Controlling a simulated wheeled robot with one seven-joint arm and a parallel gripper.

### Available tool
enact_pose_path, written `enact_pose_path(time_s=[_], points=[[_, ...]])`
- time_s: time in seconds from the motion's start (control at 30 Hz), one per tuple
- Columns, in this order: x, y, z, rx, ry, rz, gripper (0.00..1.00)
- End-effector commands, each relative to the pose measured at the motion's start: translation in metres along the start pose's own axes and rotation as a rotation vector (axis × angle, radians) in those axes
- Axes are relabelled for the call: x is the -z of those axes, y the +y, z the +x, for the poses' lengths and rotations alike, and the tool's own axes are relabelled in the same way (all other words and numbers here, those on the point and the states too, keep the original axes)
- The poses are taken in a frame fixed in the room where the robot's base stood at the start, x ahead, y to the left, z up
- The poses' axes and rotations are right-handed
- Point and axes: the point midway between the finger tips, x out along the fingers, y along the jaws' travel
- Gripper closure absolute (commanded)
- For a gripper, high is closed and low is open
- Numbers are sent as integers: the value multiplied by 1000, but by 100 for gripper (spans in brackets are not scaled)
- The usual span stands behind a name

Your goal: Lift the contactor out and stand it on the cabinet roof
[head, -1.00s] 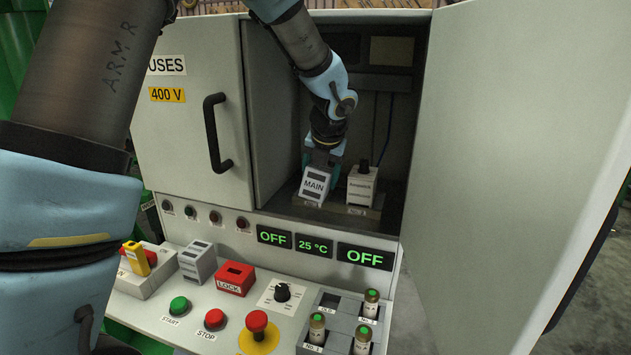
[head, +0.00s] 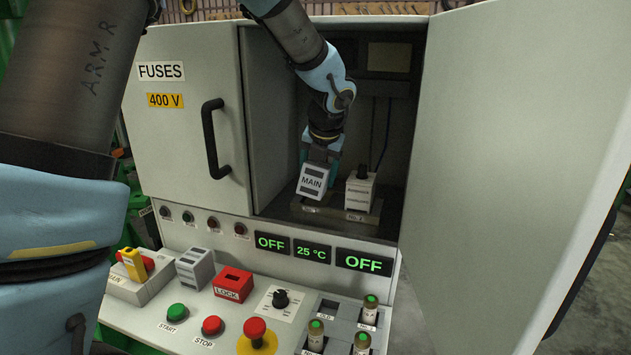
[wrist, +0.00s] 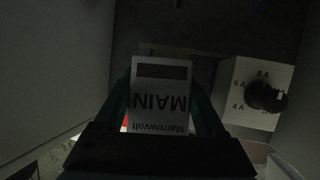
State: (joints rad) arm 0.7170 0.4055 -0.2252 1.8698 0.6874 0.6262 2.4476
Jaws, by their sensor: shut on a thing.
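The contactor is a small white block labelled MAIN (head: 312,182). It is inside the open right compartment of the grey cabinet, tilted, and its base appears raised above the mounting rail (head: 328,213). My gripper (head: 320,160) reaches in from above and is shut on it. In the wrist view the contactor (wrist: 160,85) sits between the two fingers of my gripper (wrist: 161,105), its label upside down. The cabinet roof is out of view in the head view, apart from perhaps a narrow strip at the top edge.
A white overload unit with a black knob (head: 360,189) stands close to the right of the contactor; its dial shows in the wrist view (wrist: 262,95). The open right door (head: 510,130) and the shut fuses door (head: 190,110) flank the compartment. A control panel with buttons lies below.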

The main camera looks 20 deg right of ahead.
Motion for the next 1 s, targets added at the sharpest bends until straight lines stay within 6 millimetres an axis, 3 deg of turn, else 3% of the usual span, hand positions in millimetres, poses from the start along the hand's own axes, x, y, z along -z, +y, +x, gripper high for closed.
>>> enact_pose_path(time_s=[0.27, 0.47, 0.8, 1.0], points=[[-19, 11, -43, 0, -6, -3, 100], [19, 14, -56, -2, -3, 1, 100], [104, 19, -91, -3, -5, 0, 100], [142, 22, -106, -2, -3, 0, 100]])
